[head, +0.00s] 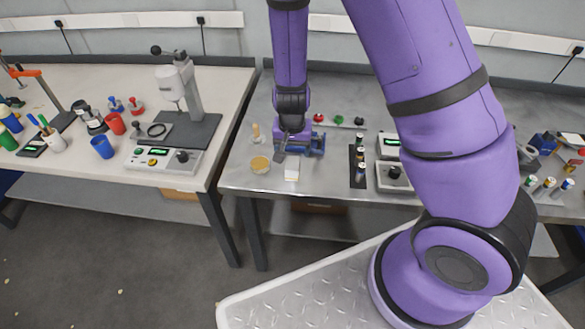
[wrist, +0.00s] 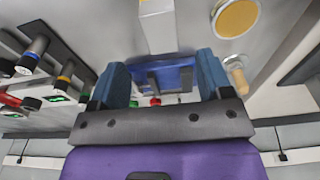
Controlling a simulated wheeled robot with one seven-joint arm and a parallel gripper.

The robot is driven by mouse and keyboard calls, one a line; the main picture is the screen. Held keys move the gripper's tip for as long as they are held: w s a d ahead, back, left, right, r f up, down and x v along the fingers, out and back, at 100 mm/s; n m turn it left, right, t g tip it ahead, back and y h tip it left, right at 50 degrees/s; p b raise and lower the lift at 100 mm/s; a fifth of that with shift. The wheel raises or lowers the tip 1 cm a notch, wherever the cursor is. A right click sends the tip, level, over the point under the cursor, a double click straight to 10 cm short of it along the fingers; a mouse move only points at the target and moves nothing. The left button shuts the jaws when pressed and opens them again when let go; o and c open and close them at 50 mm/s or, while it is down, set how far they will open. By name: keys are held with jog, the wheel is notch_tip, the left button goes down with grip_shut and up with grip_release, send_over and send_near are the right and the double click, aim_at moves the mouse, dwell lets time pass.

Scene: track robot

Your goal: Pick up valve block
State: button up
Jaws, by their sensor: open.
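My gripper (wrist: 163,88) is open above the right-hand bench, pointing down, and it also shows in the head view (head: 298,147). Its two blue fingers stand apart in the wrist view. A blue block-like thing with a dark part (wrist: 172,76) lies between the fingers in that view; it looks like the valve block, but I cannot be sure. In the head view it is partly hidden by my gripper (head: 316,141). I cannot tell whether the fingers touch it. A pale upright block (wrist: 158,28) stands just in front of it, also seen in the head view (head: 291,170).
A round yellow-topped dish (head: 260,164) and a wooden-handled tool (head: 256,133) are left of my gripper. A black rack (head: 358,166) and a control box (head: 394,178) stand right. Red (head: 318,118) and green (head: 338,119) knobs lie behind. The left bench (head: 60,168) is crowded.

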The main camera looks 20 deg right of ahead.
aim_at(293, 163)
jog(key=shift+w+d+f, duration=0.1)
jog(key=shift+w+f, duration=0.05)
jog(key=shift+f, duration=1.15)
jog(key=shift+w+f, duration=0.15)
jog(key=shift+f, duration=1.15)
jog(key=shift+w+d+f, duration=0.1)
jog(key=shift+w+f, duration=0.05)
jog(key=shift+f, duration=1.15)
jog(key=c, duration=1.2)
jog(key=shift+r, duration=0.15)
